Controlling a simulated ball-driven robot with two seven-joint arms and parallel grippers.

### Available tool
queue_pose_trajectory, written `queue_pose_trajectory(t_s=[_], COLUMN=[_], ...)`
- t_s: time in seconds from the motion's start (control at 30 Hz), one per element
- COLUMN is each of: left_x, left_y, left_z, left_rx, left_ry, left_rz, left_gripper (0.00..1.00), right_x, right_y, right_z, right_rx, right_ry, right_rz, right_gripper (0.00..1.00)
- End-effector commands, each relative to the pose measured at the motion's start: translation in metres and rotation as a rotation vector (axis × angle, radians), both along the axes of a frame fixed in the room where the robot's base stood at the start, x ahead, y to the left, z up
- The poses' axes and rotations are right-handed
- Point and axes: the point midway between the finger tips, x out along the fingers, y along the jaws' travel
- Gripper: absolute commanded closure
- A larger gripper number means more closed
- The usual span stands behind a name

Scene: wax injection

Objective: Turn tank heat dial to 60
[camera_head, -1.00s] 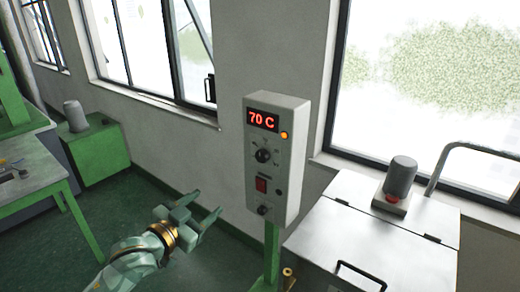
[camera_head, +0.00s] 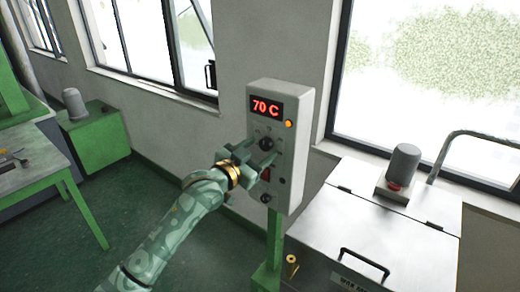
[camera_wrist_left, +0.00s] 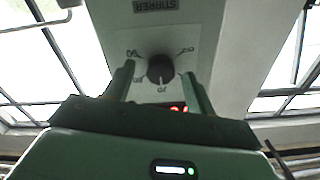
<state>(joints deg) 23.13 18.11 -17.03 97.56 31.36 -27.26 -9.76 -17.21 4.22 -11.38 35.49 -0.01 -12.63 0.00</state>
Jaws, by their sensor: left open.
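The grey control box (camera_head: 296,150) stands on a green post, its red display (camera_head: 266,106) reading 70 C. Its black tank heat dial (camera_head: 266,143) sits below the display. In the left wrist view, the dial (camera_wrist_left: 160,68) shows upside down, with printed numbers around it; 70 seems to be on the display side. My left gripper (camera_head: 264,159) is open in front of the box face. In the wrist view, the left gripper (camera_wrist_left: 158,77) has one finger on each side of the dial, with gaps showing. Contact cannot be told. My right gripper is out of view.
Below the dial are a red switch (camera_head: 266,174) and a lower black knob (camera_head: 265,198), near the arm. A metal tank (camera_head: 380,235) with a lid motor (camera_head: 403,165) stands right.

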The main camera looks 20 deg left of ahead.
Motion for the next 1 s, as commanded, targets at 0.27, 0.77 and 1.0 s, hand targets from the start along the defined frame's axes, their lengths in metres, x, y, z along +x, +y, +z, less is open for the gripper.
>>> queue_pose_trajectory(t_s=[0.27,0.77,1.0], left_x=[0.009,0.009,0.009], left_y=[-0.004,-0.003,-0.004], left_z=[0.000,0.000,0.002], left_rx=[-0.001,-0.004,-0.063], left_ry=[-0.001,0.003,0.026], left_rz=[0.000,0.000,0.001], left_gripper=[0.45,0.89,0.89], right_x=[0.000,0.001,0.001], right_y=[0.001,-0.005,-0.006], right_z=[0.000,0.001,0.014], right_rx=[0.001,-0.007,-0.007], right_ry=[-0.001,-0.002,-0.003], right_rz=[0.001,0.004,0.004], right_gripper=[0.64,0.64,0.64])
